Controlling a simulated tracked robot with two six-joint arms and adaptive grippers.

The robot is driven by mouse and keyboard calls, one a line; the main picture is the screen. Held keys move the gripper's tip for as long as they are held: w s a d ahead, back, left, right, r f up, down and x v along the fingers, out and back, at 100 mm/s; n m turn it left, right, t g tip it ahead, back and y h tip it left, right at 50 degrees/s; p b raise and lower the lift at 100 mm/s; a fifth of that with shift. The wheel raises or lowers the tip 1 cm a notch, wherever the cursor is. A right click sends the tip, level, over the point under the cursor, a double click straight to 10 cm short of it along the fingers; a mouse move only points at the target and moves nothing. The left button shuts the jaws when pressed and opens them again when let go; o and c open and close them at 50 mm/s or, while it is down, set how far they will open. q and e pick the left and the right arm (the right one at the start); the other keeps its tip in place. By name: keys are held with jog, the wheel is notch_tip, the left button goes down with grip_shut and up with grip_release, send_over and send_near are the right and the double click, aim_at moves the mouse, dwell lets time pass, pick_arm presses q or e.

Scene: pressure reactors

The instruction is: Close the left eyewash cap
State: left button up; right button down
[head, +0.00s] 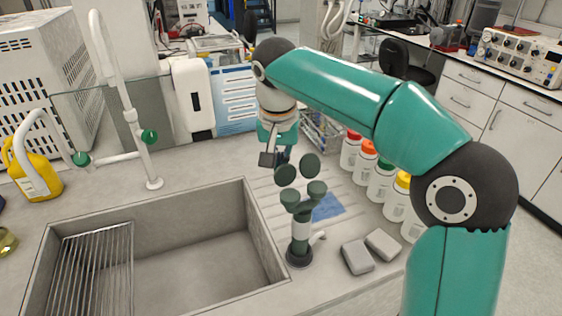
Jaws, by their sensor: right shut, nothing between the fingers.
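The eyewash (301,235) stands on the counter right of the sink, with a pale stem and two dark green spray heads. The left eyewash cap (285,174) is a dark green disc, raised and tilted up above the left head (289,197). The right cap (310,165) is raised in the same way above the right head (317,189). My right gripper (274,159) points down just above and behind the left cap in the picture. It is shut and empty; I cannot tell whether it touches the cap. My left gripper is out of view.
The grey sink (200,250) with a wire rack (92,275) lies to the left. Several white bottles with coloured caps (381,180) stand at the right. Two grey blocks (358,257) lie right of the eyewash. A tall white tap (130,115) stands behind the sink.

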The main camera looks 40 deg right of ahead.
aim_at(291, 193)
jog(key=shift+s+a+r+b, duration=0.2)
jog(key=shift+s+b, duration=0.1)
jog(key=shift+s, duration=0.55)
jog(key=shift+s+a+r+b, duration=0.1)
jog(key=shift+s+a+b, duration=0.2)
jog(key=shift+s, duration=0.6)
jog(key=shift+s+a+r+b, duration=0.15)
jog(key=shift+s+b, duration=0.2)
jog(key=shift+s, duration=0.5)
jog(key=shift+f, duration=0.15)
jog(key=shift+f+b, duration=0.7)
jog(key=shift+f, duration=0.05)
notch_tip(291, 193, up, 7)
jog(key=p, duration=0.7)
